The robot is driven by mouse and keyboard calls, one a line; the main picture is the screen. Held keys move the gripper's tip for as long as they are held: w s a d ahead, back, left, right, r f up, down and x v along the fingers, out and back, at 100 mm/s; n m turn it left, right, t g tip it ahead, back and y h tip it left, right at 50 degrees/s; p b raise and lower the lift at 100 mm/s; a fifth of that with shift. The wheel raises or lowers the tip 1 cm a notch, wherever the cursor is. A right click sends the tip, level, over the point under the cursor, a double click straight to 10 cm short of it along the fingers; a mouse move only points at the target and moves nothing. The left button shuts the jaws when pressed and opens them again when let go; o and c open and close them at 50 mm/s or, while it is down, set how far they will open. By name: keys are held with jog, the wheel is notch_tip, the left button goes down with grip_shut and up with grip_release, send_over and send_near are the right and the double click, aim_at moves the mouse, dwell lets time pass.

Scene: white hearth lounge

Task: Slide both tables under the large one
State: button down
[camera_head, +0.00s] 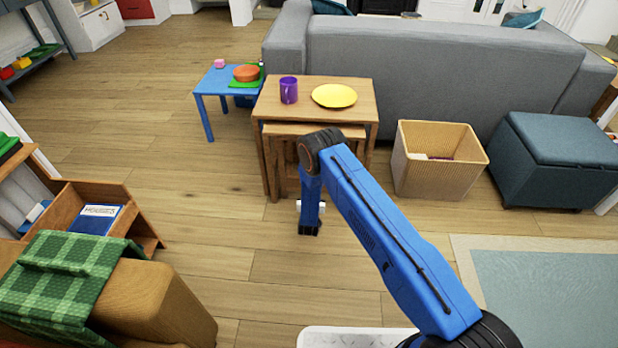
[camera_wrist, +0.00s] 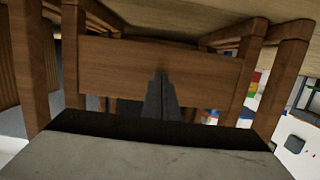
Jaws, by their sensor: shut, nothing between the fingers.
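The large wooden table (camera_head: 268,108) stands against the back of the grey sofa, with a purple mug (camera_head: 288,90) and a yellow plate (camera_head: 334,96) on top. A smaller wooden table (camera_head: 285,130) sits largely beneath it, its front edge showing below the large top. Inner legs show lower down, but my arm hides much of that area, so I cannot clearly separate a second small table. My gripper (camera_head: 310,230) is low in front of the tables, shut and empty. In the wrist view its closed fingers (camera_wrist: 160,98) point at a wooden crosspiece (camera_wrist: 205,72) between legs.
A blue side table (camera_head: 214,80) with an orange bowl stands left of the tables. A wicker bin (camera_head: 438,180) and a blue-grey ottoman (camera_head: 555,160) stand to the right. The wooden floor (camera_head: 200,230) in front is clear. A brown seat with a green checked blanket (camera_head: 60,280) is at lower left.

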jog(key=shift+w, duration=0.15)
jog(key=shift+w+d, duration=0.1)
jog(key=shift+w, duration=2.05)
jog(key=s+r, duration=0.3)
jog(key=s, duration=0.5)
jog(key=shift+s, duration=0.1)
